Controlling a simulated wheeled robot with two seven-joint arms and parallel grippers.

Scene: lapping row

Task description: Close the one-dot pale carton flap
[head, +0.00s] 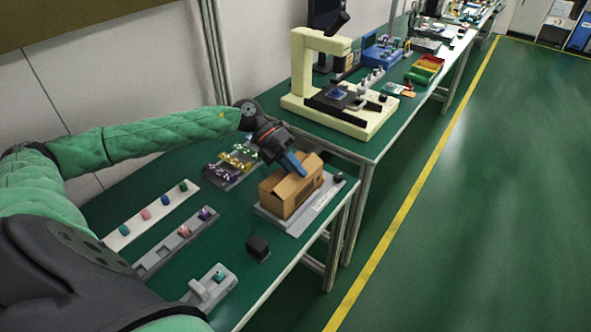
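A brown cardboard carton (286,196) stands on a pale grey tray (318,207) near the right edge of the nearest green table. My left gripper (298,168) reaches over the carton from the left, its blue fingers together and pointing down at the carton's top. No object shows between the fingers. The fingertips are at or just above the top; I cannot tell if they touch. The gripper hides part of the top, and the flaps' dot marks are too small to make out. My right gripper is not in view.
A small dark block (258,246) lies in front of the carton. Left of it are a white strip (150,216) and a grey strip (176,242) with coloured pegs. A dark tray (229,168) with shiny pieces stands behind. A cream microscope-like stand (302,68) occupies the farther table.

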